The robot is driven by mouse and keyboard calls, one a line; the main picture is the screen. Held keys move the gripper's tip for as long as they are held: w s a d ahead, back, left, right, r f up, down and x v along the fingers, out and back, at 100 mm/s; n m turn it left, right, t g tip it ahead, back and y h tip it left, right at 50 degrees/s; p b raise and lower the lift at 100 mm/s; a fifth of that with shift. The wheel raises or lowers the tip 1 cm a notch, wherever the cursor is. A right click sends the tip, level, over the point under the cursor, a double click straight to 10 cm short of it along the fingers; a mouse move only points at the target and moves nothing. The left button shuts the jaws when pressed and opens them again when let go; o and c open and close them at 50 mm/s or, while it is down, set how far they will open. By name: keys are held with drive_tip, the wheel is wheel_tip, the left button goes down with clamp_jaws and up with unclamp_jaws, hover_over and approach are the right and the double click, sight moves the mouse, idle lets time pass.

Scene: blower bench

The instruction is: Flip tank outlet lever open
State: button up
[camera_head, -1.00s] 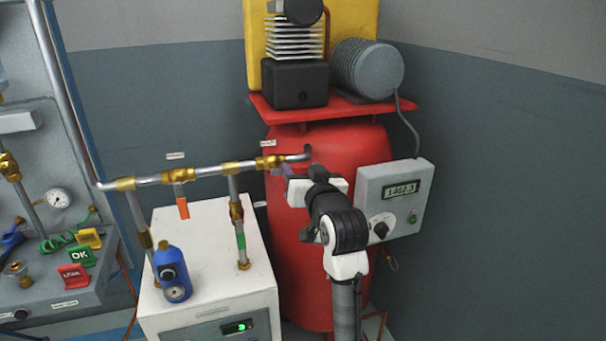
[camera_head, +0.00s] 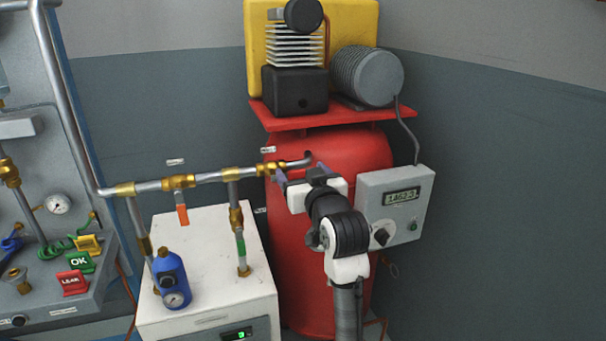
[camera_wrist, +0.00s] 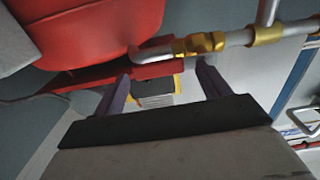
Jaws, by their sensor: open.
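The brass tank outlet valve (camera_head: 268,170) sits on the pipe just left of the red tank (camera_head: 340,150). It also shows at the top of the wrist view (camera_wrist: 200,43). I cannot pick out its lever in either view; my gripper may hide it in the head view. My gripper (camera_head: 300,176) is in front of the tank, close to the right of the valve. Its two purple fingers (camera_wrist: 165,90) are wide apart in the wrist view, with nothing held between them. Whether a finger touches the valve is unclear.
Another brass valve (camera_head: 179,182) with an orange lever (camera_head: 182,214) hanging down is further left on the pipe. A white dryer box (camera_head: 205,255) with a blue filter (camera_head: 171,275) stands below. A grey control box (camera_head: 395,205) is close at the right.

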drive_tip(key=b+v, duration=0.1)
drive_tip(key=v, duration=1.2)
drive_tip(key=shift+s+b, duration=0.35)
drive_tip(key=shift+d, duration=0.1)
